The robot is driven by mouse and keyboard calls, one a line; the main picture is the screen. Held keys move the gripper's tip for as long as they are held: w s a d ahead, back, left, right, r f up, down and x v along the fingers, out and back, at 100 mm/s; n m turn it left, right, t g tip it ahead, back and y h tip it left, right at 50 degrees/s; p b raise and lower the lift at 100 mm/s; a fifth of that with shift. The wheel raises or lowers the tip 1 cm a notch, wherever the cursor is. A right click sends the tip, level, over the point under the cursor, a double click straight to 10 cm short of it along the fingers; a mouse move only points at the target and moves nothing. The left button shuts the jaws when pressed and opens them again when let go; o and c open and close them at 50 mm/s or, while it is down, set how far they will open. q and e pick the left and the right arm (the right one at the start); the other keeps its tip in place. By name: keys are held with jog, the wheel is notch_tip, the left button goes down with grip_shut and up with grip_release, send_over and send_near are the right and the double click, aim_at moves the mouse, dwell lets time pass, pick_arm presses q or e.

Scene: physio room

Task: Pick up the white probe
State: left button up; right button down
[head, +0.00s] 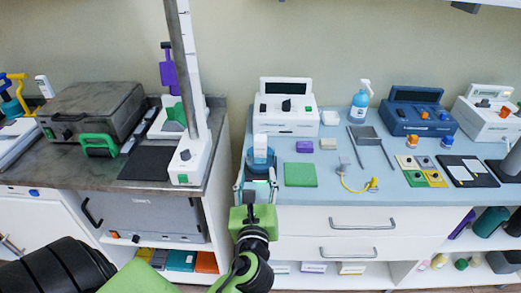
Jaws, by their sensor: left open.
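A white probe (260,143) stands upright in a blue round holder (260,161) at the left front part of the blue-topped counter (335,190). My left gripper (258,170) is open, with its two thin fingers pointing away from me at the counter's left front edge. The fingers appear on either side of the blue holder, below the probe's white top; whether they touch it cannot be told. The probe's lower part is hidden in the holder. My right gripper is not in view.
A white device (286,117) stands behind the probe, and a green pad (300,175) lies to its right. A purple block (304,147) and a yellow cable connector (372,184) lie farther right. The left bench (215,145) has a tall post (184,70).

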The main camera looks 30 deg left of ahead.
aim_at(260, 145)
pick_arm(q)
jog(key=w+a, duration=0.1)
jog(key=w, duration=0.1)
jog(key=w+a+r+m+p, duration=0.1)
jog(key=w, duration=0.2)
jog(key=w+a+m, duration=0.1)
jog(key=w+a, duration=0.1)
jog(key=w, duration=0.1)
jog(key=shift+r+t, duration=0.3)
jog(key=shift+r, duration=0.05)
jog(key=shift+w+a+r+p, duration=0.1)
jog(key=shift+w+a+p, duration=0.15)
jog(key=shift+w+p, duration=0.05)
jog(key=x, duration=0.3)
jog(key=shift+w+a+p, duration=0.25)
jog(key=shift+p, duration=0.05)
jog(key=shift+w+a, duration=0.2)
jog(key=shift+w, duration=0.15)
